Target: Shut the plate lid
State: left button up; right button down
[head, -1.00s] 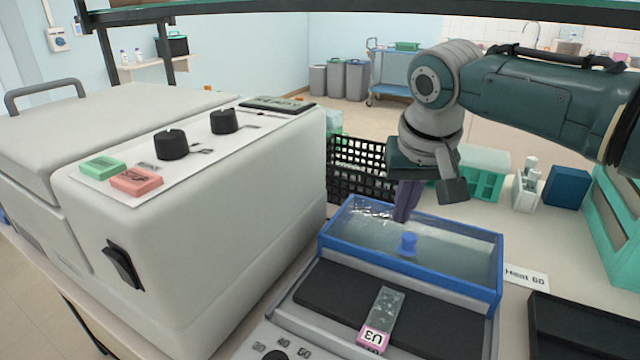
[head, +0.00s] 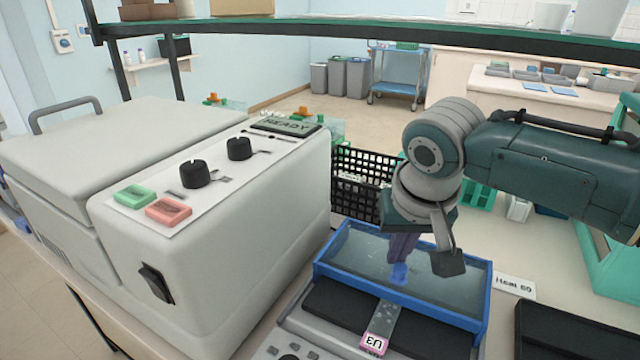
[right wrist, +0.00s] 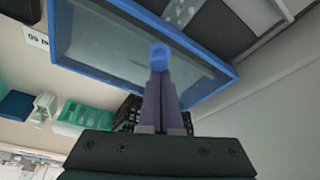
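The plate lid (head: 455,318) is a clear panel in a blue frame. It lies behind the dark heating surface (head: 430,340) and leaves the front part uncovered; its exact tilt is hard to tell. Its blue knob (head: 399,273) shows also in the right wrist view (right wrist: 159,57). My right gripper (head: 401,257) points down at the knob. Its purple fingers (right wrist: 158,82) look shut, with their tips at the knob, which shows beyond them; contact is not certain. A slide (head: 386,322) with a pink "U3" label lies on the heating surface. My left gripper is not in view.
A large white machine (head: 250,240) with knobs and a "READY" display stands close at the left. A black mesh basket (head: 358,180) is behind the lid. A dark tray (head: 560,335) lies at the right. A shelf (head: 330,30) crosses above.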

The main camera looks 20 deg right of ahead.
jog(key=s+a+p, duration=0.2)
jog(key=a, duration=0.1)
jog(key=s+a+p, duration=0.3)
jog(key=shift+s+a+r, duration=0.2)
jog(key=shift+s, duration=0.1)
jog(key=shift+s+a+f, duration=0.1)
jog(key=shift+s+a, duration=0.1)
jog(key=shift+a, duration=0.05)
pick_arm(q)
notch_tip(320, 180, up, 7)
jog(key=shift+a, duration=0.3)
pick_arm(e)
jog(key=shift+f, duration=0.1)
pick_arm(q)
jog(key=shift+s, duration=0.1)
